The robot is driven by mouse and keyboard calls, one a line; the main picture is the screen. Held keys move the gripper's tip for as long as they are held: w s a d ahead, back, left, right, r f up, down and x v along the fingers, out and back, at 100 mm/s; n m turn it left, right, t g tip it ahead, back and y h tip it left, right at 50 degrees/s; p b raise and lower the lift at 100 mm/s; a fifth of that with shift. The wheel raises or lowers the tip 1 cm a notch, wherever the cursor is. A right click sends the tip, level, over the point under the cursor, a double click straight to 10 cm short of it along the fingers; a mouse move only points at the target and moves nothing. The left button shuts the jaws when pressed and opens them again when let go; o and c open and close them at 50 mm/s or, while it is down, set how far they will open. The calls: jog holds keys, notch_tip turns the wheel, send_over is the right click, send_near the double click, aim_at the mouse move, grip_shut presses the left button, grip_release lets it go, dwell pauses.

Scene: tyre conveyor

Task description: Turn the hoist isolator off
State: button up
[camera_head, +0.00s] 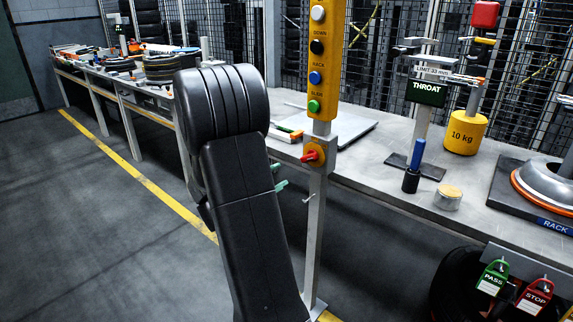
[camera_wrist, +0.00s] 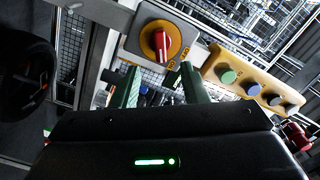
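The hoist isolator (camera_head: 312,155) is a red rotary handle on a yellow disc, mounted on a grey post below the yellow button box (camera_head: 325,62). In the wrist view the isolator (camera_wrist: 163,43) shows above the fingers, its red handle standing roughly upright in the picture.
The button box (camera_wrist: 252,80) lies right of the isolator in the wrist view. Behind the post runs a long grey bench (camera_head: 375,160) with a throat gauge (camera_head: 427,93) and a yellow 10 kg weight (camera_head: 465,132). PASS (camera_head: 492,279) and STOP (camera_head: 535,296) tags hang at lower right. The left floor is clear.

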aim_at(304, 160)
jog(key=x, duration=1.3)
jog(key=shift+w+d, duration=0.2)
jog(key=shift+w, duration=0.05)
grip_shut()
